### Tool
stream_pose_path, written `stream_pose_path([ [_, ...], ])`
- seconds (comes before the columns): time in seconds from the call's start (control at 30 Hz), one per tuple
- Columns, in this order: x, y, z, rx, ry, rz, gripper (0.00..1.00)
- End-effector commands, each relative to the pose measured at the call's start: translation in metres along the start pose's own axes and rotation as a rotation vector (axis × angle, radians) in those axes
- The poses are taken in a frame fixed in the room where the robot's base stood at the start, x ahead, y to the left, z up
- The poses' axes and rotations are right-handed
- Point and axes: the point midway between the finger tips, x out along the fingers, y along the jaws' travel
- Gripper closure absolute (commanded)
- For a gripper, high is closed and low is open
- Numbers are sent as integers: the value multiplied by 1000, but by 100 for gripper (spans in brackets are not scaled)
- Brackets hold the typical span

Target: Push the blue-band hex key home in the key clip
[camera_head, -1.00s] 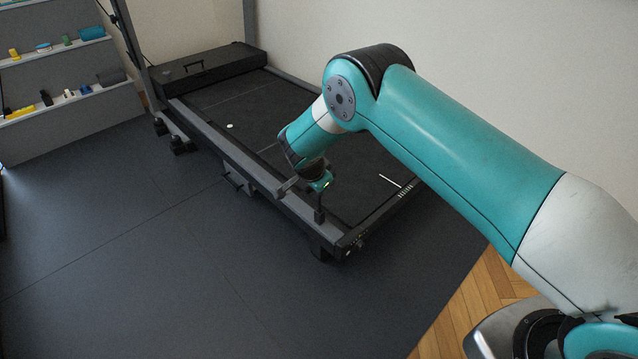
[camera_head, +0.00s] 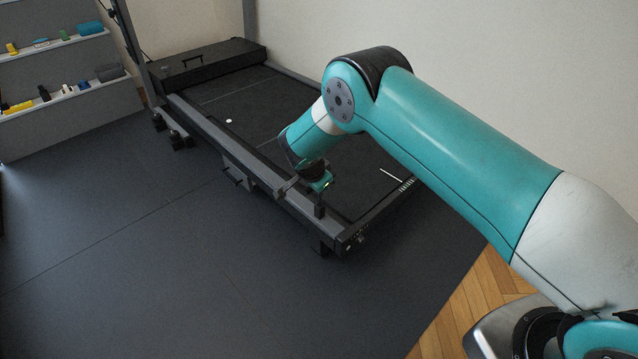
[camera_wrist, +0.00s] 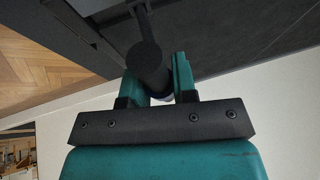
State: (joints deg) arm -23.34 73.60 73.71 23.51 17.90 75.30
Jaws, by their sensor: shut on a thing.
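My gripper (camera_wrist: 156,84) is low over the near rail of a dark long frame in the head view. In the wrist view its teal fingers close around a dark cylinder (camera_wrist: 151,76), which looks like the grip of the hex key. A small bluish-white patch (camera_wrist: 164,98) shows at its lower end between the fingers; I cannot tell clearly that it is the band. A dark round piece with a thin stem (camera_wrist: 143,55) overlaps the cylinder. A short dark upright piece (camera_head: 320,208) shows below my gripper at the rail. I cannot make out the key clip for certain.
The long dark frame (camera_head: 245,172) with side rails stands on grey matting against the wall. A white stick (camera_head: 391,175) and a small white disc (camera_head: 229,121) lie on its bed. A shelf (camera_head: 60,70) with small items stands at left. Open floor lies in front.

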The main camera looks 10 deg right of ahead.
Motion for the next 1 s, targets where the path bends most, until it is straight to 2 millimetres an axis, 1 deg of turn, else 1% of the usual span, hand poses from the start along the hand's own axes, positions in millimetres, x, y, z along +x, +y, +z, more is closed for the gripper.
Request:
stream_pose_path([
  [0.17,5,1,2,0,0,-1,100],
  [0.2,4,0,2,1,0,-1,70],
  [0.27,4,0,2,0,0,-1,56],
  [0.3,4,0,2,0,0,-1,47],
  [0.33,4,0,2,0,0,-1,44],
  [0.57,4,1,2,0,0,0,44],
  [0.67,-1,0,1,0,0,-1,44],
  [0.77,-15,-1,1,-1,0,-2,44],
  [0.83,-30,-1,0,-1,0,-2,44],
  [1.0,-74,-2,0,-1,0,-4,44],
])
